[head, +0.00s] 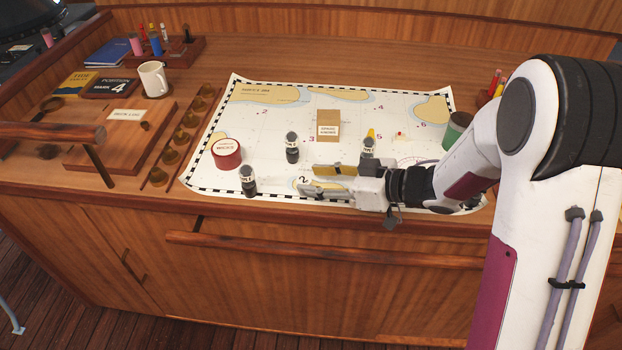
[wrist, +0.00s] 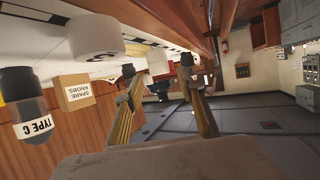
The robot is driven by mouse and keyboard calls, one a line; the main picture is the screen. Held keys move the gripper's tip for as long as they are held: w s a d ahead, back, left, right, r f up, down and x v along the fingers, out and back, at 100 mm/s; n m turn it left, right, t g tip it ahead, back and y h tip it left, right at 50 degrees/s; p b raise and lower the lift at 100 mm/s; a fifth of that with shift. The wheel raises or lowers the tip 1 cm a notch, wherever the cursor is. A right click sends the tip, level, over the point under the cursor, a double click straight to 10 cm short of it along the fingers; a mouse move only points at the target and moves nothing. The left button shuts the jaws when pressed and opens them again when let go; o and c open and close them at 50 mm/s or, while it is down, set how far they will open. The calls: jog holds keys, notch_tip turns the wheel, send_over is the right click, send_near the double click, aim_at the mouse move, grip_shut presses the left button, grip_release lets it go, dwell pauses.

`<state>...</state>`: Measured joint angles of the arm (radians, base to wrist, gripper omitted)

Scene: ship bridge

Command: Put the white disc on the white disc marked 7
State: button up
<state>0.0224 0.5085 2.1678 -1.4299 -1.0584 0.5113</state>
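My gripper (head: 318,180) is low over the front of the chart, pointing left, with its fingers apart. In the wrist view my gripper (wrist: 165,95) shows a gap between its fingers, and nothing is held there. A white round block (wrist: 95,38) stands close by in that view, with another white round block (wrist: 158,62) beyond it; I cannot tell whether either is the white disc. A small white piece with a red mark (head: 399,137) lies on the right of the chart. I cannot make out a disc marked 7; my arm hides part of the chart.
On the chart (head: 270,120) stand a red round tin (head: 226,153), a spare knobs box (head: 328,126), and dark labelled bottles at left (head: 247,181), middle (head: 292,147) and right (head: 368,147). A green can (head: 457,131) stands at the right.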

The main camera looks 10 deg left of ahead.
jog(key=shift+v, duration=4.95)
